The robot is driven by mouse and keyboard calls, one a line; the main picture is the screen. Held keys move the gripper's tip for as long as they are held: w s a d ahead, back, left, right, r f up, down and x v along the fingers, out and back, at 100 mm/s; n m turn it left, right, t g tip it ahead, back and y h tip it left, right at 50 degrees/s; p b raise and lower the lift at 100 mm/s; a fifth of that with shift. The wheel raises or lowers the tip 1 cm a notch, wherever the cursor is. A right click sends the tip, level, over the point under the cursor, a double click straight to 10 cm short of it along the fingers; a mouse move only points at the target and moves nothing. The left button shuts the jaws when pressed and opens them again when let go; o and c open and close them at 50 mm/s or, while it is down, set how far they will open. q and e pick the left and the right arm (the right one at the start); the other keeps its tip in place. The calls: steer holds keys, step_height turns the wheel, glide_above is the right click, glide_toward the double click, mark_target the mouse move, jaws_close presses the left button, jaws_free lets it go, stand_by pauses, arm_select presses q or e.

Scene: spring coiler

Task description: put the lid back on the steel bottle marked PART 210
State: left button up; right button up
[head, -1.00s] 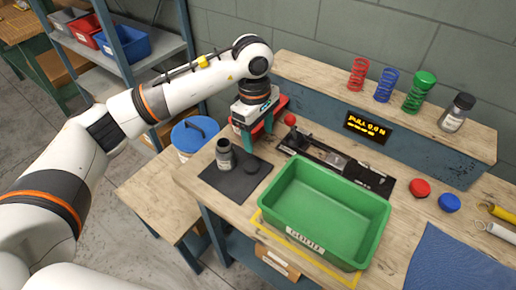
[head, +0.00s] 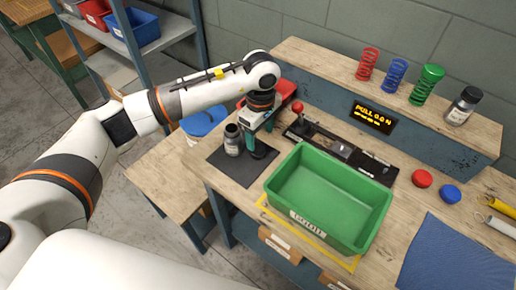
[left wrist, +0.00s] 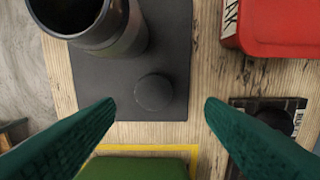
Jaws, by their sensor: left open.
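A steel bottle (head: 233,141) with an open, dark mouth stands upright on a dark mat (head: 237,174). Its open mouth also shows at the upper left in the left wrist view (left wrist: 92,20). Its marking is not readable. A round black lid (left wrist: 154,92) lies on the mat beside the bottle. My left gripper (head: 258,140) is open and empty above the mat, to the right of the bottle. In the left wrist view the lid appears between its two green fingers (left wrist: 160,106), apart from both. My right gripper is not in view.
A green bin (head: 318,229) stands right of the mat. A fixture with a red knob (head: 297,107) is behind it, and a red box (left wrist: 275,28) is near the gripper. Another dark-capped bottle (head: 461,106) and several springs stand on the raised shelf (head: 320,66).

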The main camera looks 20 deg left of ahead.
mark_target(258, 151)
arm_select(q)
steer(key=shift+f, duration=0.15)
steer(key=f, duration=0.1)
steer(key=f+p, duration=0.1)
steer(key=f, duration=0.1)
steer(key=f+p, duration=0.1)
steer(key=shift+s+a+f, duration=0.15)
steer(key=shift+s+a, duration=0.05)
steer(key=shift+s, duration=0.2)
steer(key=shift+f, duration=0.35)
steer(key=shift+w, duration=0.1)
steer(key=c, duration=1)
